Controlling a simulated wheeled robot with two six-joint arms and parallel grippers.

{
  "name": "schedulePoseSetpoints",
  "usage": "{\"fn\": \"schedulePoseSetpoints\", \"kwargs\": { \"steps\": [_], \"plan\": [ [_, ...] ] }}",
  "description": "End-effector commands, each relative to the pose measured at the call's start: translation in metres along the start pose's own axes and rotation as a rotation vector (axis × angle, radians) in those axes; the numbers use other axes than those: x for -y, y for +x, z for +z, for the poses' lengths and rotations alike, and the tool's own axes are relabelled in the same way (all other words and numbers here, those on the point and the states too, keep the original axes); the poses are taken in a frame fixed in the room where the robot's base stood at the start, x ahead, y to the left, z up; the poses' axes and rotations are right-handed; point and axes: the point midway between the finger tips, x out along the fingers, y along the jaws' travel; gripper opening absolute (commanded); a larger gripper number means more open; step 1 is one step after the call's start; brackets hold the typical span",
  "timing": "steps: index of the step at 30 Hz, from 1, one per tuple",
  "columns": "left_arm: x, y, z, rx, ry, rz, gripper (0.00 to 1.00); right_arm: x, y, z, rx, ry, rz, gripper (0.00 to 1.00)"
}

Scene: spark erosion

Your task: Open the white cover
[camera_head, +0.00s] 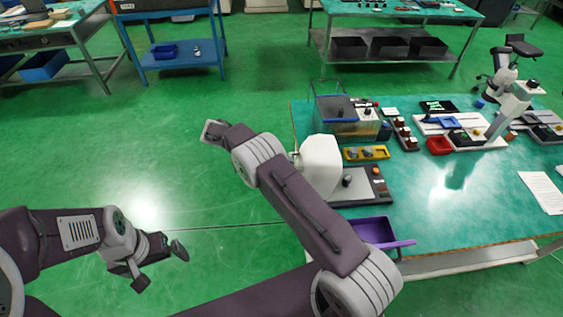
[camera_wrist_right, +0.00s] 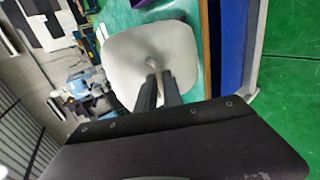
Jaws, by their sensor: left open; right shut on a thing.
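The white cover (camera_head: 321,166) stands tilted up at the left end of a dark-and-pale device base (camera_head: 372,186) near the table's left edge. Part of it is hidden by my right arm. In the right wrist view the cover (camera_wrist_right: 122,62) is a pale rounded square with a small knob. My right gripper (camera_wrist_right: 160,80) is shut on this knob, its two dark fingers against it. In the head view its fingers are mostly hidden behind my arm. My left gripper (camera_head: 161,267) is open and empty over the green floor, away from the table.
A purple bin (camera_head: 373,232) sits at the table's front edge, close to my right forearm. A yellow tray (camera_head: 366,153) and a clear-sided machine (camera_head: 345,120) stand behind the cover. The table (camera_head: 470,205) is clear toward the right front, apart from papers.

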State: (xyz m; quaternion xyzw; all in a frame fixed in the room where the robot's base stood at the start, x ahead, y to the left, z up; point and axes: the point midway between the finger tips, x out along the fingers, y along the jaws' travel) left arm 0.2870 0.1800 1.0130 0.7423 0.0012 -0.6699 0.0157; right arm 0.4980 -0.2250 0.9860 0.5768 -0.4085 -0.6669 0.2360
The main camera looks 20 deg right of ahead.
Motion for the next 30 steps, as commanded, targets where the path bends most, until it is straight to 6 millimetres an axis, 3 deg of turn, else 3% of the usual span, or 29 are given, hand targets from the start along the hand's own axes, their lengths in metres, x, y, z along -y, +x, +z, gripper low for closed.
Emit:
{"fn": "schedulePoseSetpoints", "kwargs": {
  "steps": [18,19,21,30],
  "plan": [
    [0.0001,0.0063,0.0006,0.000,0.000,0.000,1.00,0.0054,0.0072,0.0020,0.010,-0.003,0.000,0.00],
    [0.0001,0.0063,0.0006,0.000,0.000,0.000,1.00,0.0055,0.0073,0.0020,0.010,-0.003,0.000,0.16],
    [0.0001,0.0063,0.0007,0.000,0.000,0.000,1.00,0.0053,0.0070,0.0018,0.009,-0.003,0.000,0.33],
    [0.0001,0.0059,0.0006,0.000,0.000,0.000,1.00,0.0044,0.0056,0.0010,0.005,-0.002,0.000,0.33]
  ]
}}
